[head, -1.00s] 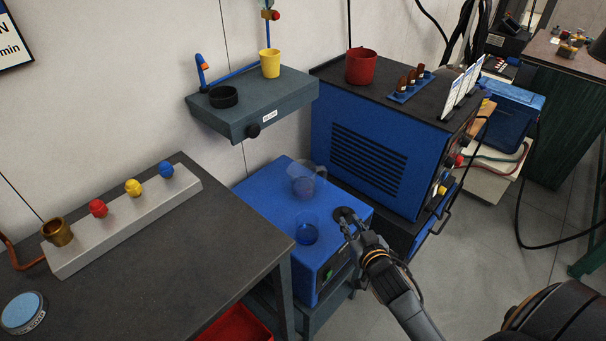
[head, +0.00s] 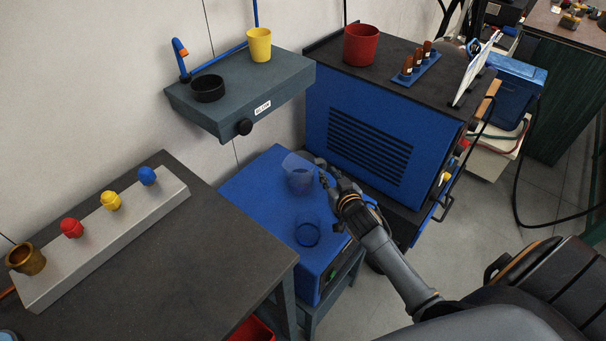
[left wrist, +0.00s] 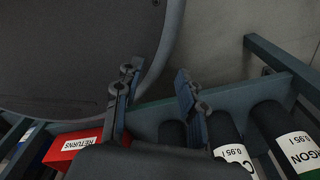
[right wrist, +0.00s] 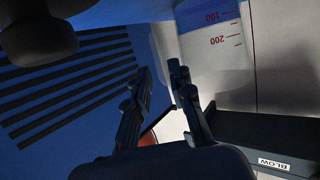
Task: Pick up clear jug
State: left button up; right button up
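The clear jug (head: 300,180) stands near the back of the blue cabinet top, its faint handle to the right. It also shows in the right wrist view (right wrist: 215,45), close up and upside down, with red marks. My right gripper (head: 324,168) is at the jug's handle side. In the right wrist view its fingertips (right wrist: 161,70) are apart beside the jug wall; the see-through handle is hard to make out there, so I cannot tell whether they grip it. My left gripper (left wrist: 154,76) is open and empty, away from the jug.
A clear blue-tinted cup (head: 307,234) stands in front of the jug on the blue cabinet (head: 255,190). A slatted blue machine (head: 340,110) rises close on the right. A grey shelf (head: 280,95) with black and yellow cups is above left.

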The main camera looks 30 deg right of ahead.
aim_at(325, 168)
jog(key=shift+x, duration=2.35)
jog(key=shift+w+d+f, duration=0.1)
jog(key=shift+w+d, duration=0.1)
jog(key=shift+w, duration=0.1)
pick_arm(q)
jog(key=shift+w, duration=0.9)
pick_arm(e)
grip_shut()
